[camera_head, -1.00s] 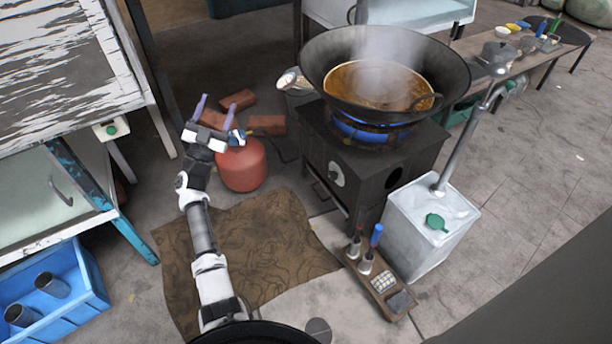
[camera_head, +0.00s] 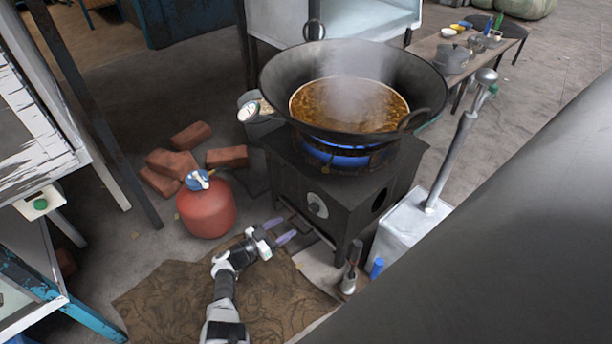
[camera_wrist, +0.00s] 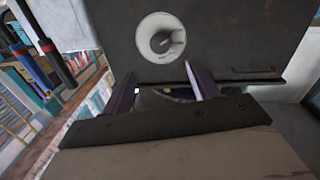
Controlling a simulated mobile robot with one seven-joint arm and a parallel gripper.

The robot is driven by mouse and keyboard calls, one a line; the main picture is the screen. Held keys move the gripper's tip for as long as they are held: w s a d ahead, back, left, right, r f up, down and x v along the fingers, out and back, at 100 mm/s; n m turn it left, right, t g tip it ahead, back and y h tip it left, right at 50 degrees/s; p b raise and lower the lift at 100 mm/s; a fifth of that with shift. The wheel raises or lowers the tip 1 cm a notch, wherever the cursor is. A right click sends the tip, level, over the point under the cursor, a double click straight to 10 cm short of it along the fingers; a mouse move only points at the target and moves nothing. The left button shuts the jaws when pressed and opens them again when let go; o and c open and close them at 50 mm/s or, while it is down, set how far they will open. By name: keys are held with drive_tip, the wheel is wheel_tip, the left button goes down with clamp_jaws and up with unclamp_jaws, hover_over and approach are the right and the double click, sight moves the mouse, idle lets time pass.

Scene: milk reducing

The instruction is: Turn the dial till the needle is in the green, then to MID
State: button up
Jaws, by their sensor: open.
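The dial (camera_head: 317,205) is a white disc with a dark knob on the front of the black stove (camera_head: 296,172). In the wrist view the dial (camera_wrist: 161,38) sits above and between my fingertips. My gripper (camera_head: 284,230) is open and empty, low in front of the stove and left of the dial, apart from it. It also shows in the wrist view (camera_wrist: 164,80). A round white gauge (camera_head: 248,111) is at the wok's left rim; its needle and any green band are too small to read. Blue flame (camera_head: 345,157) burns under the wok. The dial's markings are not legible.
A steaming wok (camera_head: 270,85) of brown liquid stands on the stove. A red gas cylinder (camera_head: 207,208) and several bricks (camera_head: 191,136) lie left. A white box with a pipe (camera_head: 405,229) and tools with blue and dark handles (camera_head: 376,267) stand right. Brown cloth (camera_head: 165,310) covers the floor.

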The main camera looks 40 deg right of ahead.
sight(312, 210)
drive_tip(key=d+b, duration=0.3)
drive_tip(key=d, duration=0.8)
drive_tip(key=shift+w+d, duration=0.1)
drive_tip(key=shift+c, duration=0.4)
drive_tip(key=c, duration=0.9)
drive_tip(key=shift+m, duration=0.3)
drive_tip(key=m+b, duration=0.1)
drive_tip(key=m, duration=0.8)
drive_tip(key=shift+m+t+y, duration=0.3)
drive_tip(key=shift+s+m+b, duration=0.2)
drive_tip(key=shift+m+b, duration=0.25)
drive_tip(key=shift+m, duration=1.15)
